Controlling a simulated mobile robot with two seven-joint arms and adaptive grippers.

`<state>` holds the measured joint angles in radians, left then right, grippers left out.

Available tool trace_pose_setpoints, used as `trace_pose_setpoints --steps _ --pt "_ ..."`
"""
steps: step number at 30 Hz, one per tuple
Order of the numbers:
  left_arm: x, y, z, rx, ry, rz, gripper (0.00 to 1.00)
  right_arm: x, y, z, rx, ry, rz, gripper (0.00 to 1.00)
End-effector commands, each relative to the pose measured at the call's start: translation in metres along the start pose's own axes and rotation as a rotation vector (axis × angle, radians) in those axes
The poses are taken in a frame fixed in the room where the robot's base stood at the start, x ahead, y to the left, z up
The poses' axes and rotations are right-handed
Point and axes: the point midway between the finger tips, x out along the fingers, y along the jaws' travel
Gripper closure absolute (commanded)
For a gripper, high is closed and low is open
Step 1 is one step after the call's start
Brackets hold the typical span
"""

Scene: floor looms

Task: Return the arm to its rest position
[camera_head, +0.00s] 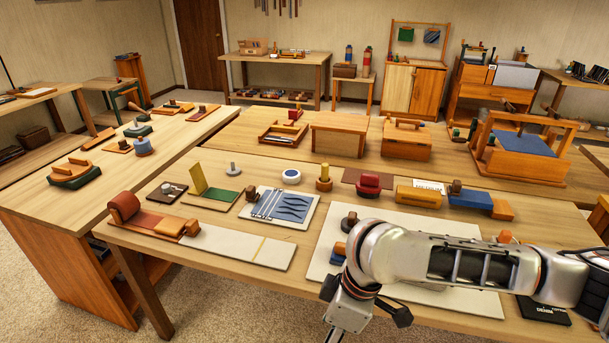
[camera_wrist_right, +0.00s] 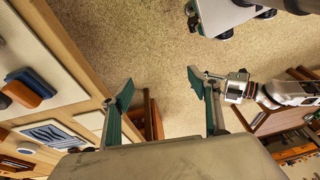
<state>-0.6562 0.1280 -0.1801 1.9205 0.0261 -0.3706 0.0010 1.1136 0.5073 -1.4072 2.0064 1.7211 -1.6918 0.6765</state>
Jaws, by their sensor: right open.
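My right arm (camera_head: 430,255) comes in from the right in the head view. It reaches over the near table, and its wrist (camera_head: 350,308) bends downward at the front edge. The gripper itself is cut off at the bottom of that view. In the right wrist view, my right gripper (camera_wrist_right: 160,88) has its two teal-padded fingers wide apart. The near table's edge lies to the left of the fingers. My left gripper does not show in the head view.
Carpet (camera_head: 240,312) is open in front.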

Motion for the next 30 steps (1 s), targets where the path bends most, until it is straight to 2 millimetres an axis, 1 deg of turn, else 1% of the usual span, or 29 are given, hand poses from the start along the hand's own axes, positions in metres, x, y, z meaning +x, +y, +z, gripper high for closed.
trace_pose_setpoints --steps 1,3,5,6,9,13,15,17,20,23,26,29,30 --pt "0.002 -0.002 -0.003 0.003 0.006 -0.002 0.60 0.009 -0.008 -0.011 0.010 0.047 -0.019 0.39" --pt "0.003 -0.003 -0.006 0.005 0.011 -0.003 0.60 0.018 -0.016 -0.029 0.025 0.125 -0.036 0.39" --pt "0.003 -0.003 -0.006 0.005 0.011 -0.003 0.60 0.025 -0.021 -0.046 0.045 0.201 -0.047 0.39" --pt "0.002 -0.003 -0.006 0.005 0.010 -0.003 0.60 0.029 -0.024 -0.057 0.062 0.255 -0.055 0.39" --pt "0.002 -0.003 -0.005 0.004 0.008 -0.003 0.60 0.036 -0.027 -0.082 0.116 0.388 -0.061 0.39" --pt "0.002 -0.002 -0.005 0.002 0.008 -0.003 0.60 0.044 -0.021 -0.103 0.201 0.546 -0.047 0.39" --pt "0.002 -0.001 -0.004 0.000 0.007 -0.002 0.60 0.048 -0.014 -0.108 0.254 0.621 -0.028 0.39" --pt "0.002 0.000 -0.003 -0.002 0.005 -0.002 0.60 0.052 -0.006 -0.108 0.302 0.679 -0.005 0.39" --pt "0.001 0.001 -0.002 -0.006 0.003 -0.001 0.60 0.060 0.009 -0.100 0.386 0.759 0.048 0.39" --pt "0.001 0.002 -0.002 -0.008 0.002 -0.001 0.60 0.072 0.025 -0.080 0.473 0.817 0.118 0.39" --pt "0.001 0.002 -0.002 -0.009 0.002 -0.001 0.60 0.087 0.039 -0.049 0.555 0.848 0.203 0.39" --pt "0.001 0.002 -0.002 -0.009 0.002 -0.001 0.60 0.105 0.049 -0.006 0.629 0.852 0.299 0.39" --pt "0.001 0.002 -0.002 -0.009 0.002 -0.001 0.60 0.113 0.050 0.013 0.656 0.846 0.338 0.39"
